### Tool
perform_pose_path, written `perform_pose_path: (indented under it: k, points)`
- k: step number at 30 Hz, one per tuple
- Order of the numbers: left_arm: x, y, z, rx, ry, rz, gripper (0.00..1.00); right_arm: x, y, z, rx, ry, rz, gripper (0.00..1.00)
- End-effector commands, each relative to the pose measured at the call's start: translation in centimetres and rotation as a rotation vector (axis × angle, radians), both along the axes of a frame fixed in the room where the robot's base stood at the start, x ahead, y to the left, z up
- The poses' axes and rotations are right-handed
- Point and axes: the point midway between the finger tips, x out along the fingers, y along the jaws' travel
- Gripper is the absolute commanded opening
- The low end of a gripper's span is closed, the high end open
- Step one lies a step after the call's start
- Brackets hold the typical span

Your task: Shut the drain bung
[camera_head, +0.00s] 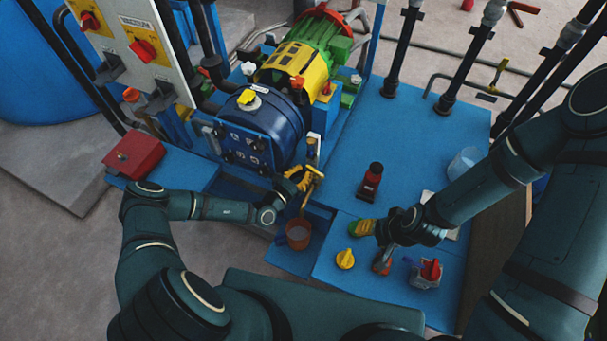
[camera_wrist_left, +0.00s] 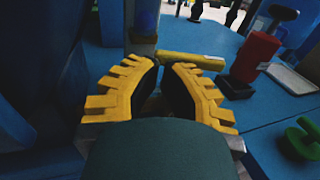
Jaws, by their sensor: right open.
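A yellow T-shaped handle (camera_head: 314,178), likely the drain bung, is at the lower front of the blue vessel (camera_head: 262,128), above a small orange-brown bucket (camera_head: 298,235). In the left wrist view a yellow bar (camera_wrist_left: 190,60), probably this handle, lies just beyond the fingertips. My left gripper (camera_head: 300,179) is at the handle's left side. Its toothed yellow fingers (camera_wrist_left: 166,66) lean together with a narrow gap; whether they hold the stem is hidden. My right gripper (camera_head: 388,243) is open above the front ledge, well to the right of the handle.
A red-and-black bottle-like object (camera_head: 371,182) stands on the blue deck (camera_head: 415,130). A yellow knob (camera_head: 345,259) and a red-topped piece (camera_head: 429,271) are on the front ledge. A red box (camera_head: 134,156) sits at left.

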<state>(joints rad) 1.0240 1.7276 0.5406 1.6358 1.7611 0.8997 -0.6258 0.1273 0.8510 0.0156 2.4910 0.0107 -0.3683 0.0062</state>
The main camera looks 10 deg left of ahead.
Motion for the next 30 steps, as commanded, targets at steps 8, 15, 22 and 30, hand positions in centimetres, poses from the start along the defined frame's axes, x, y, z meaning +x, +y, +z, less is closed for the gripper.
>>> perform_pose_path:
  k: [8, 15, 22, 30]
  points:
    - [0.1, 0.0, -0.1, 0.000, 0.000, -0.040, 0.00, -0.2, 0.0, -0.6, 0.001, 0.004, 0.004, 0.47]
    - [0.3, 0.1, -0.1, 0.001, 0.001, -0.084, 0.00, -0.4, 0.1, -1.2, 0.002, 0.008, 0.006, 0.47]
    - [0.5, 0.1, -0.1, 0.001, 0.001, -0.131, 0.00, -0.6, 0.1, -1.8, 0.003, 0.013, 0.010, 0.47]
    - [0.8, 0.1, -0.1, 0.002, 0.001, -0.200, 0.00, -0.8, 0.1, -2.6, 0.004, 0.018, 0.014, 0.47]
